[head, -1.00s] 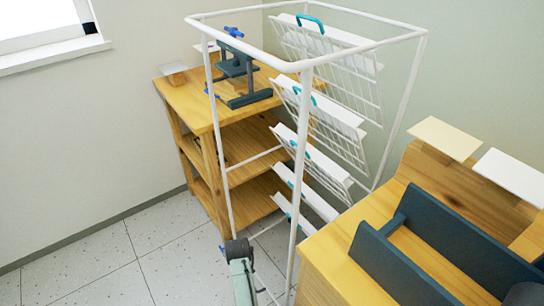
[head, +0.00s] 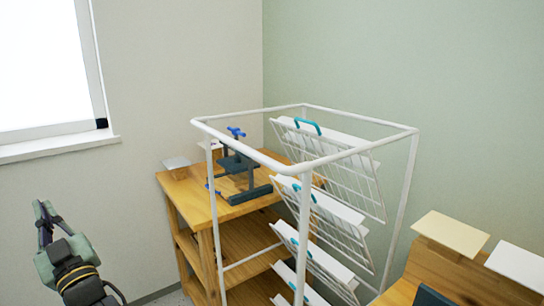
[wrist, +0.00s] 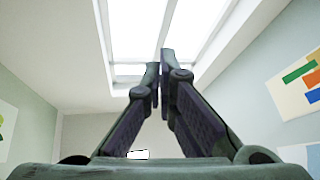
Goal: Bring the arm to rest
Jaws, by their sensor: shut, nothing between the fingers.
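My gripper (head: 41,207) is at the lower left of the head view, raised and pointing up, left of the wooden shelf and clear of it. Its dark fingers also show in the wrist view (wrist: 160,75), with their tips close together and nothing held. The wrist view looks up past the fingers to a bright skylight (wrist: 140,30) and the ceiling. Only the end of my arm shows in the head view; the rest is out of frame.
A white wire drying rack (head: 305,190) with hinged shelves stands in the middle. Behind it, a wooden shelf (head: 185,195) carries a dark press (head: 243,178) with a blue handle. Wooden furniture (head: 455,262) stands at lower right. A window (head: 45,65) is at upper left.

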